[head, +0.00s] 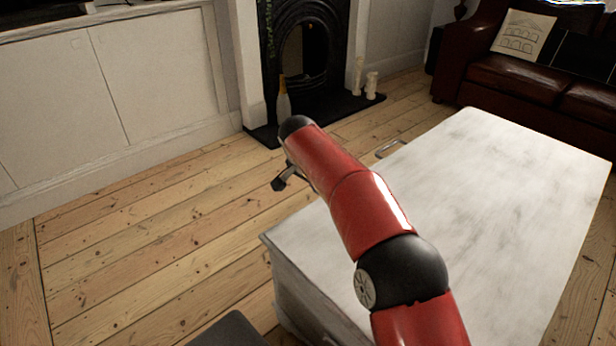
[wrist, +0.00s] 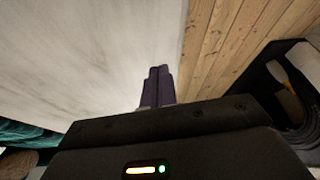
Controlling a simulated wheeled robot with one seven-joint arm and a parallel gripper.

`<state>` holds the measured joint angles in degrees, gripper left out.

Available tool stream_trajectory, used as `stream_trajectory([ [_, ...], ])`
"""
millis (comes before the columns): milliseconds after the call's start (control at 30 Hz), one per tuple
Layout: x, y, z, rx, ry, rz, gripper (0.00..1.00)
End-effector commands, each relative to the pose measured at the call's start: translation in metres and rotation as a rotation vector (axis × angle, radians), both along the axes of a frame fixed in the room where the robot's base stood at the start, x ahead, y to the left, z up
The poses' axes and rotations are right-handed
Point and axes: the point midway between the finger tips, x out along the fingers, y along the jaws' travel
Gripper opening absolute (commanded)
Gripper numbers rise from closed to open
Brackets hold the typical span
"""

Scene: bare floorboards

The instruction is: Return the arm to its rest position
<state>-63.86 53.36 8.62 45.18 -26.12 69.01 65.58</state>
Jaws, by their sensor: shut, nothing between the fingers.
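My red arm with black joints reaches from the bottom right of the head view up over the near left part of the white table. Its far end is over the floor by the table's left side, where a small dark part of my gripper (head: 284,181) shows. In the wrist view the fingers of my gripper (wrist: 158,72) are together, with nothing between them. The pale table top (wrist: 90,50) fills the left of that view, and the floorboards are on the right. The fingertips appear close to the line of the table's edge; their height above it I cannot tell.
The white table (head: 500,190) has a bare top. A fireplace (head: 305,45) with a bottle (head: 283,98) and candles (head: 371,86) on its hearth stands at the back. A brown leather sofa (head: 515,80) is at the back right. The floorboards (head: 150,240) at left are clear.

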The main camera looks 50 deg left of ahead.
Motion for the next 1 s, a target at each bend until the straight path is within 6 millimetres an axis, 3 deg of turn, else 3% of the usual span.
stream_trajectory([
  [300,-0.008,0.018,0.015,0.000,-0.002,0.000,0.00],
  [667,-0.005,0.016,0.020,0.001,-0.002,-0.001,0.00],
  [767,0.010,0.000,0.036,0.001,-0.005,-0.002,0.00],
  [867,0.036,-0.033,0.064,-0.004,-0.007,-0.001,0.00],
  [1000,0.074,-0.101,0.107,-0.014,-0.012,0.001,0.00],
])
